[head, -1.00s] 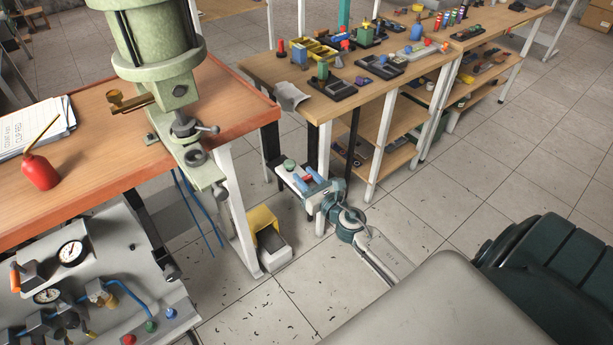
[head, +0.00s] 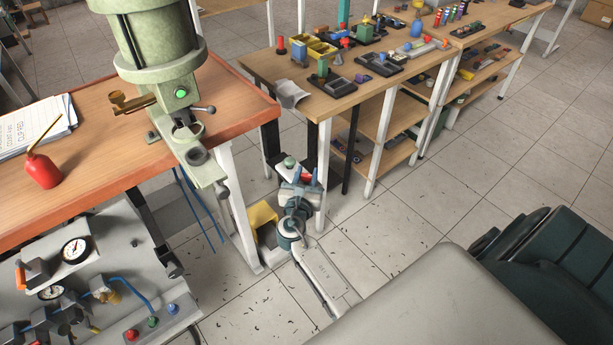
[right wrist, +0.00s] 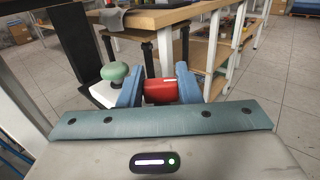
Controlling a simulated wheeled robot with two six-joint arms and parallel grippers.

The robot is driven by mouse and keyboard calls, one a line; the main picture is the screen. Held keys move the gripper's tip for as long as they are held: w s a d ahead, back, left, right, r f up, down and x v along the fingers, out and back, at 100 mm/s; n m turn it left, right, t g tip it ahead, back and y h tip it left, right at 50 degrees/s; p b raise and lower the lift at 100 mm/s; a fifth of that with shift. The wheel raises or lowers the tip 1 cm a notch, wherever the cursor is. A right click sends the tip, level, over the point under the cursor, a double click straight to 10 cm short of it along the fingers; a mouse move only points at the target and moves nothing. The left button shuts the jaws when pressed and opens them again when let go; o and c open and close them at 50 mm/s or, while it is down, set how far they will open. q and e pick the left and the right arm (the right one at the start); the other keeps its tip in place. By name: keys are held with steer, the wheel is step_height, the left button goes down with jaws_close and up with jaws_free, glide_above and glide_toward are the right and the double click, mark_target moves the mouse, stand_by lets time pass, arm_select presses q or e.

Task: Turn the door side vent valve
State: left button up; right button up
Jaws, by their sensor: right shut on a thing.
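My right gripper (head: 307,179) is low beside the table leg between the two benches. In the right wrist view its two blue fingers (right wrist: 158,88) stand on either side of a red block-like part (right wrist: 160,91), shut on it. This red part appears to be the vent valve's handle; its mount is hidden behind the gripper. A green round knob (right wrist: 114,72) stands on a white box (right wrist: 103,94) just left of the fingers; it also shows in the head view (head: 289,162). My left gripper is not in view.
A green press (head: 160,45) with a lit green lamp (head: 181,93) stands on the orange-topped bench (head: 95,180). A gauge panel (head: 110,250) is at lower left. A yellow bin (head: 262,216) sits near my right arm. Open floor lies to the right.

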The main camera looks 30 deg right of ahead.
steer(key=m+g+h+b, duration=0.1)
steer(key=m+g+h, duration=0.2)
steer(key=g, duration=0.2)
steer(key=shift+w+m, duration=0.1)
steer(key=shift+m, duration=0.3)
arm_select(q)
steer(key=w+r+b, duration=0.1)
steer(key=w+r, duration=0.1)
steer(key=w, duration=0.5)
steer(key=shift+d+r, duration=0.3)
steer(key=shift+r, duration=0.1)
arm_select(e)
steer(key=shift+m+g+h, duration=0.55)
steer(key=shift+m+g, duration=0.55)
steer(key=shift+g, duration=0.55)
steer(key=shift+m+g+h, duration=0.55)
steer(key=shift+m+g, duration=0.55)
steer(key=shift+g, duration=0.55)
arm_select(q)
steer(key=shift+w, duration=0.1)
arm_select(e)
steer(key=o, duration=1)
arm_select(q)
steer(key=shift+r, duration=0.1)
